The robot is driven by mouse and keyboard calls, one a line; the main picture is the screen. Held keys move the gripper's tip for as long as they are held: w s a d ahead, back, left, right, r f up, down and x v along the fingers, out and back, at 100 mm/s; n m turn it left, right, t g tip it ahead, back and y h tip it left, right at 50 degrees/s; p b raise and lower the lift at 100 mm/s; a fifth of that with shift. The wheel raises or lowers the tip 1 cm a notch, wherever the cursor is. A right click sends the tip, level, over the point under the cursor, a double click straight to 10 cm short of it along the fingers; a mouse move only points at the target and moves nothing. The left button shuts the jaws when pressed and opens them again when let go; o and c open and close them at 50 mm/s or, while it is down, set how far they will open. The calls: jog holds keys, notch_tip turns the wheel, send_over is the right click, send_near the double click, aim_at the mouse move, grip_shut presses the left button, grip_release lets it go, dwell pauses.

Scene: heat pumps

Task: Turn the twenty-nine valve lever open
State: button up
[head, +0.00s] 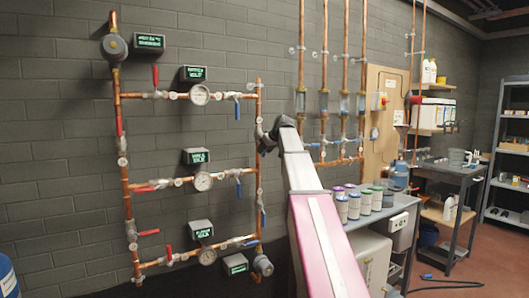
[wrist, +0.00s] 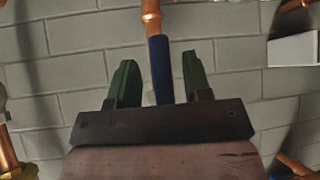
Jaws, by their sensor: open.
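A blue valve lever (wrist: 160,70) hangs straight down in the wrist view, in line with a copper pipe (wrist: 152,15) above it. My gripper (head: 264,140) is at the right-hand upright copper pipe (head: 259,100) in the head view. In the wrist view its two green fingers stand open, one on each side of the lever, with gaps visible on both sides. The lower end of the lever is hidden behind the gripper body. In the head view my gripper covers this part of the pipe. I cannot read which valve is numbered twenty-nine.
Other blue levers (head: 237,108) and red levers (head: 155,75) sit on the pipe rows, with round gauges (head: 200,95) and small displays (head: 194,74). More copper pipes (head: 324,60) stand right of my arm. A bench with several jars (head: 354,207) stands at the lower right.

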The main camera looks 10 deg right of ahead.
jog(key=v, duration=0.9)
jog(key=shift+s+d+r, duration=0.15)
jog(key=shift+s+r, duration=0.05)
jog(key=shift+r, duration=0.1)
jog(key=s+a+f+m+g+h, duration=0.1)
jog(key=s+a+f, duration=0.15)
jog(key=f, duration=0.95)
jog(key=s+a+f+m+g, duration=0.15)
jog(key=s+f, duration=0.25)
jog(key=f, duration=0.9)
jog(key=s+a+f+m+g+h, duration=0.1)
jog(key=s+a+f+g, duration=0.2)
jog(key=f, duration=0.9)
jog(key=s+a+f+m+g+h, duration=0.1)
jog(key=s+a+f, duration=0.1)
jog(key=s+f, duration=0.9)
jog(key=s+a+f+m+g+h, duration=0.1)
jog(key=s+f, duration=1.1)
jog(key=f, duration=0.1)
jog(key=shift+s+a+f, duration=0.15)
jog(key=shift+a, duration=0.25)
jog(key=shift+m+g, duration=0.25)
